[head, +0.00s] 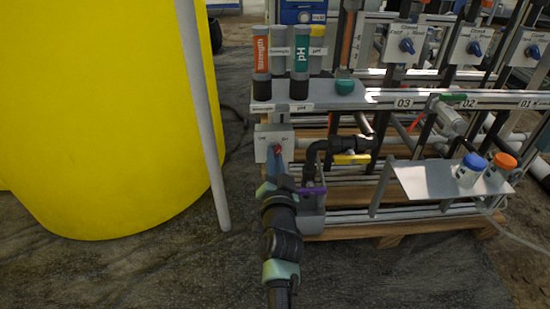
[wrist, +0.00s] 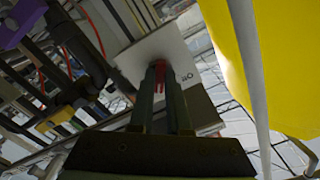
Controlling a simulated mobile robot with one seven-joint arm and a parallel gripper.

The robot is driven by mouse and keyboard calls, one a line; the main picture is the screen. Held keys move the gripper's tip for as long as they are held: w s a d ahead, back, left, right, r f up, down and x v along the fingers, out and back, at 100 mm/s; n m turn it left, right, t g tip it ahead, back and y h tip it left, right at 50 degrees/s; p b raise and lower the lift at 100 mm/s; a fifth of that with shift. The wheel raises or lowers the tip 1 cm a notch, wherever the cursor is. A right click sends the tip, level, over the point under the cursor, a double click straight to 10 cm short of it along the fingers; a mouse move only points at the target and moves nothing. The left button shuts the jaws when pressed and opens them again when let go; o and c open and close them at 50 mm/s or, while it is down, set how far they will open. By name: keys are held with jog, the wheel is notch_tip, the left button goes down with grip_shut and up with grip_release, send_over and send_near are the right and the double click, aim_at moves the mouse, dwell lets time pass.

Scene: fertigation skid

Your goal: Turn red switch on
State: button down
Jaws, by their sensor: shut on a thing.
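The red switch (head: 278,149) sits on the front of a pale switch box (head: 263,142) with small labels on its face, too small to read surely. The box is at the left end of the skid. My gripper (head: 277,157) is in front of the box and shut on the red switch. In the wrist view the switch (wrist: 160,72) shows as a red handle between my two dark fingers, in front of the pale plate (wrist: 140,57). The fingers hide part of the handle, and I cannot tell which label it points at.
A big yellow tank (head: 100,110) and a grey pole (head: 203,115) stand left of my arm. Black pipework with a yellow valve handle (head: 352,159) and a purple-handled valve (head: 312,192) are close on the right. A small shelf (head: 425,185) holds bottles farther right.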

jog(key=shift+m, duration=0.9)
jog(key=c, duration=0.9)
grip_release()
jog(key=shift+s, duration=0.1)
jog(key=s+p, duration=0.3)
jog(key=s, duration=0.9)
jog(key=shift+s, duration=0.4)
